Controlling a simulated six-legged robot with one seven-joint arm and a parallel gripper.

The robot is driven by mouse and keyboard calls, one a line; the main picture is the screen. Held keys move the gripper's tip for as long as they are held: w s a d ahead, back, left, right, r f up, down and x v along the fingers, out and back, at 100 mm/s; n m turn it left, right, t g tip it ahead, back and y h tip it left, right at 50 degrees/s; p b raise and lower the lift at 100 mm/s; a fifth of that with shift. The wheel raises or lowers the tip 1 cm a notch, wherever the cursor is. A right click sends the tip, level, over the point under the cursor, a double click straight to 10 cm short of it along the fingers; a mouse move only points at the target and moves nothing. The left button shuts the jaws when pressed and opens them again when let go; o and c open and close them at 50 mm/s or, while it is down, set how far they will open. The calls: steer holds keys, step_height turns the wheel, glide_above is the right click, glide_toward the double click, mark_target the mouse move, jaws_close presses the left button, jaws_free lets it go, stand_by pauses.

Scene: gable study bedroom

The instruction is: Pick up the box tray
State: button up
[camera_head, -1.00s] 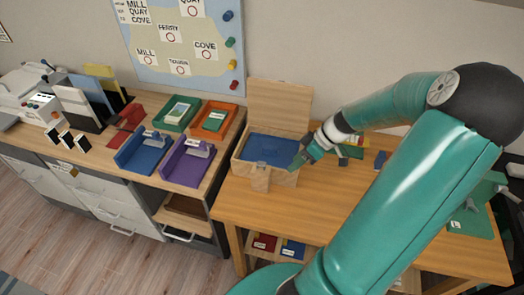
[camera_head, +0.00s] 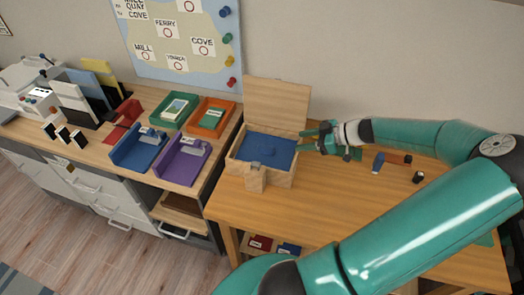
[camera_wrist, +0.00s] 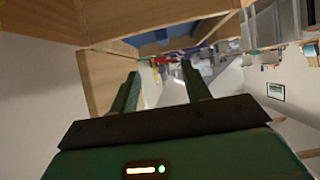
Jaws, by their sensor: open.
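A blue tray (camera_head: 262,150) lies inside a wooden box (camera_head: 270,178) on the wooden desk. The box lid (camera_head: 277,103) stands open at the back. I take this blue tray to be the box tray. My gripper (camera_head: 308,141) is open and empty at the right side of the box, with its fingers pointing left toward the rim. In the wrist view my gripper's two green fingers (camera_wrist: 160,73) are apart with nothing between them. There the wooden box (camera_wrist: 101,80) is close at the upper left, with a strip of the blue tray (camera_wrist: 152,38). I cannot tell if the fingers touch the box.
To the left, a sideboard holds a blue tray (camera_head: 128,155), a purple tray (camera_head: 178,172), a green tray (camera_head: 161,122) and an orange tray (camera_head: 211,130). Small items, including a blue one (camera_head: 378,162), lie right of my gripper. The desk front (camera_head: 275,212) is clear.

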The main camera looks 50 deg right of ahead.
glide_toward(269, 147)
steer(key=x, duration=0.4)
steer(key=shift+w+a, duration=0.15)
steer(key=shift+w, duration=0.2)
steer(key=x, duration=0.5)
steer(key=shift+s+f, duration=0.15)
steer(key=shift+f, duration=0.15)
jaws_close()
steer(key=shift+r, duration=0.15)
